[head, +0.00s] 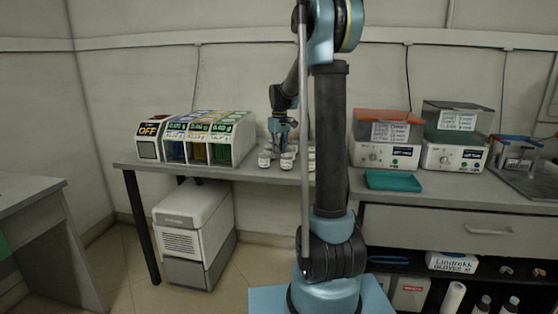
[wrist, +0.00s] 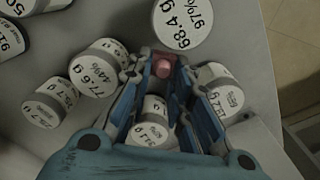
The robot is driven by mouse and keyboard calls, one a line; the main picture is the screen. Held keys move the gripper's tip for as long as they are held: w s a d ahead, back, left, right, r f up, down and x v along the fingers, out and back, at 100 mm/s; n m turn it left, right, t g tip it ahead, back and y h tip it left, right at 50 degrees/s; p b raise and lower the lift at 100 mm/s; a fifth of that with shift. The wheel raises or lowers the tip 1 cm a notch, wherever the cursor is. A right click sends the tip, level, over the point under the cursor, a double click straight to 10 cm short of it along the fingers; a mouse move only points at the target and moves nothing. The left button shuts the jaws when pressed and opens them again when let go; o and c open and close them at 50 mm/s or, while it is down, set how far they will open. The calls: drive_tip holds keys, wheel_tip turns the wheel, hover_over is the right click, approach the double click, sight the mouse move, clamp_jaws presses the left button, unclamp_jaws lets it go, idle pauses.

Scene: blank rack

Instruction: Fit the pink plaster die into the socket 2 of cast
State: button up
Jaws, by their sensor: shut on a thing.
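The pink plaster die (wrist: 163,66) shows as a small pink piece between the fingertips of my gripper (wrist: 165,70) in the wrist view. My gripper is shut on it, and the fingers hide much of its sides. In the head view my gripper (head: 283,140) points down over the counter, among small white jars. The die is too small to make out there. I cannot identify the cast or its socket 2 in either view.
White jars with printed labels stand close around my gripper, at the left (wrist: 95,68), right (wrist: 218,88), top (wrist: 183,22) and beneath (wrist: 152,120). In the head view, a colored bin rack (head: 210,138) stands left and a green tray (head: 393,181) lies right.

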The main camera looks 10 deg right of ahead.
drive_tip(key=shift+f, duration=1.4)
drive_tip(key=o, duration=0.6)
